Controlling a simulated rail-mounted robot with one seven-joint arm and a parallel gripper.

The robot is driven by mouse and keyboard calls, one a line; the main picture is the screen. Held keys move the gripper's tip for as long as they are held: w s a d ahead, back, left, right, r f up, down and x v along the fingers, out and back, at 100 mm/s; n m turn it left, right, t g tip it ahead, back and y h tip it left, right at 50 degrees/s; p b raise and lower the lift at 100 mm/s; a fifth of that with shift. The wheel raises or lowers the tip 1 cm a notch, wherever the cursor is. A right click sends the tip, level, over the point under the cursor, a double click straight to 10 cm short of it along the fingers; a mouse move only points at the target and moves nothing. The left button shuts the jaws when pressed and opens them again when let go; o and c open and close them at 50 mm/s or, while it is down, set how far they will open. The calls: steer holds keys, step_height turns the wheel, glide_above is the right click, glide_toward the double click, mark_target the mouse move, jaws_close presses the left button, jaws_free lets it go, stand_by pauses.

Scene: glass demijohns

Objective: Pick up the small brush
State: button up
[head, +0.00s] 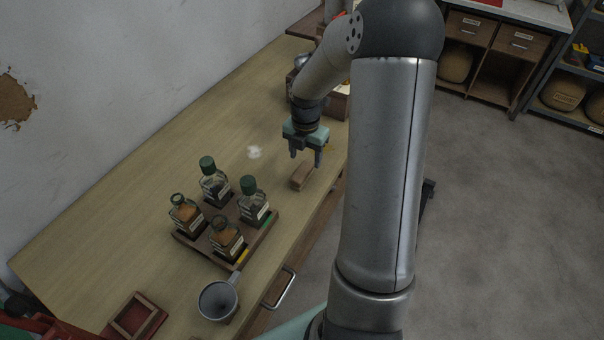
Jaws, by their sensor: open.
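A small tan, block-shaped object (301,178), which looks like the small brush, lies on the wooden table near its right edge. No bristles can be made out from this view. My gripper (305,158) points down just above and behind it, with its two fingers apart and nothing between them. The fingertips appear clear of the brush, but the exact height gap is hard to tell.
A wooden tray (193,248) holds several glass bottles, one of them a green-capped bottle (254,203) near the brush. A white tuft (254,152) lies left of my gripper.

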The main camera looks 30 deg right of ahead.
mark_target(302, 170)
steer(key=shift+a+f+p, duration=0.15)
steer(key=shift+f, duration=1)
steer(key=shift+a+f+p, duration=0.2)
steer(key=shift+f, duration=0.95)
steer(key=shift+a+f+p, duration=0.15)
steer(key=shift+f, duration=1)
steer(key=c, duration=1.1)
